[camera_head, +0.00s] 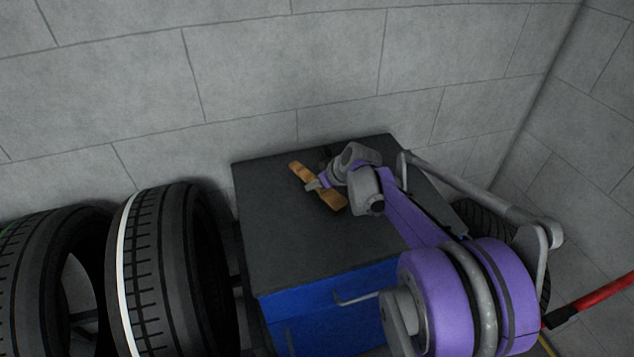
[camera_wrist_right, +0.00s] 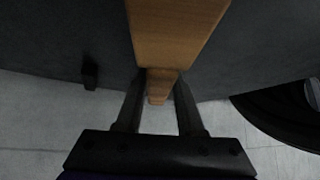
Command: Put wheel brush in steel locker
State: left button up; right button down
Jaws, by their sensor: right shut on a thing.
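The wheel brush (camera_head: 329,200) is a long light-brown wooden piece, seen over the dark top of a blue cabinet (camera_head: 264,236). My right gripper (camera_head: 316,185) is shut on its middle, narrower part. In the right wrist view, the brush (camera_wrist_right: 176,32) runs between the two dark fingers of my right gripper (camera_wrist_right: 160,88). I cannot tell whether the brush touches the cabinet top. No thing here is clearly a steel locker; I cannot tell whether the blue cabinet is it. My left gripper is not in view.
Several tires stand at the left, the nearest with a white stripe (camera_head: 124,262). Another tire (camera_head: 487,217) is behind my right arm. A red bar (camera_head: 597,297) is at the right. Grey block walls (camera_head: 250,60) close off the back and right. The cabinet top is otherwise mostly clear.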

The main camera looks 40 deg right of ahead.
jog(key=c, duration=0.5)
grip_release()
jog(key=shift+s+r, duration=0.2)
jog(key=shift+r, duration=0.25)
jog(key=p+v, duration=0.1)
jog(key=v, duration=1)
jog(key=shift+s+r, duration=0.1)
jog(key=shift+s, duration=0.05)
